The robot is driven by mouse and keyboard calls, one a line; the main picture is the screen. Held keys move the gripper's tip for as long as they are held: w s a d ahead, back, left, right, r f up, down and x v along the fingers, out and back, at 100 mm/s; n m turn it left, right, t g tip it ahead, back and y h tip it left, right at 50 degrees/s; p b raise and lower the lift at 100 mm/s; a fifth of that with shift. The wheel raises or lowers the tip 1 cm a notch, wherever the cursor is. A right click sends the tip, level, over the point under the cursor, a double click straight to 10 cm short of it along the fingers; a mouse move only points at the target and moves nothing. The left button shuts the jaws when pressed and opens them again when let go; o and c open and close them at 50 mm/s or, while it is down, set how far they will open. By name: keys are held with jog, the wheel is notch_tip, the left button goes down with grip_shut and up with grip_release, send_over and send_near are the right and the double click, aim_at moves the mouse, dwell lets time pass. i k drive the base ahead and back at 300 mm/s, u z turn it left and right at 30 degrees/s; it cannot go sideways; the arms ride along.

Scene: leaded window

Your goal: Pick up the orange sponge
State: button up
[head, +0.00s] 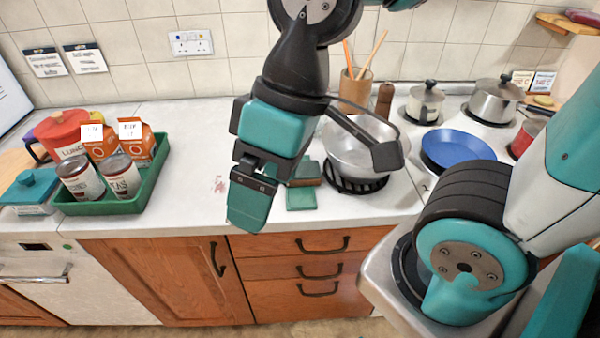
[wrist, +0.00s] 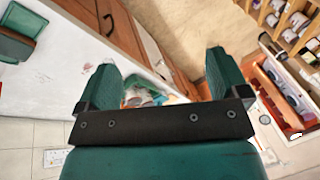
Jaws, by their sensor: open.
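I cannot make out a plainly orange sponge in either view. A small block with a brownish side and green top (head: 305,173) lies on the counter just left of the steel pan, behind a flat green square (head: 301,199); I cannot tell if the block is a sponge. Green and brown pieces (wrist: 18,45) also show at the upper left of the wrist view. My gripper (head: 250,205) is in front of the counter's middle, left of the block and apart from it. In the wrist view my gripper (wrist: 162,68) has its fingers wide apart with nothing held between them.
A green tray (head: 110,207) with cans and orange cartons stands at left, near a red pot (head: 62,133). A steel pan (head: 352,158) sits on a black stand, with a blue pan (head: 455,150) to its right. The counter (head: 190,180) between tray and block is mostly clear.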

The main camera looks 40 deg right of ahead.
aim_at(306, 171)
jog(key=k, duration=1.2)
jog(key=u, duration=0.9)
jog(key=i, duration=1.3)
jog(key=z, duration=0.7)
jog(key=i, duration=0.35)
jog(key=z, duration=0.3)
